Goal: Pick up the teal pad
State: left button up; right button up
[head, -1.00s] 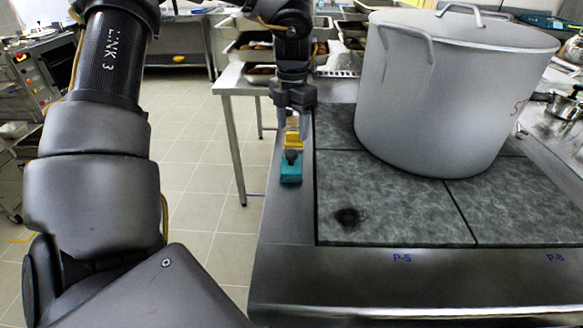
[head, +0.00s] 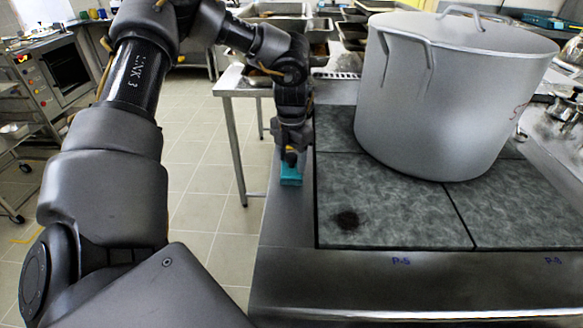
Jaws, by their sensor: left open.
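The teal pad (head: 291,178) lies on the left metal rim of the stove, beside the grey cooking plates. My left gripper (head: 290,160) points down right above the pad, at its far part. The left gripper is open, but its fingers are mostly hidden behind its own body and wrist. I cannot tell whether the fingers touch the pad or straddle it. My right gripper is not in view.
A large lidded stockpot (head: 440,100) stands on the cooking plates (head: 385,200) to the right of the pad. A metal table (head: 235,88) with trays is behind. Tiled floor (head: 205,215) lies open to the left.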

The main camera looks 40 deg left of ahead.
aim_at(292, 156)
pick_arm(q)
jog(key=c, duration=1.1)
jog(key=shift+r, duration=0.15)
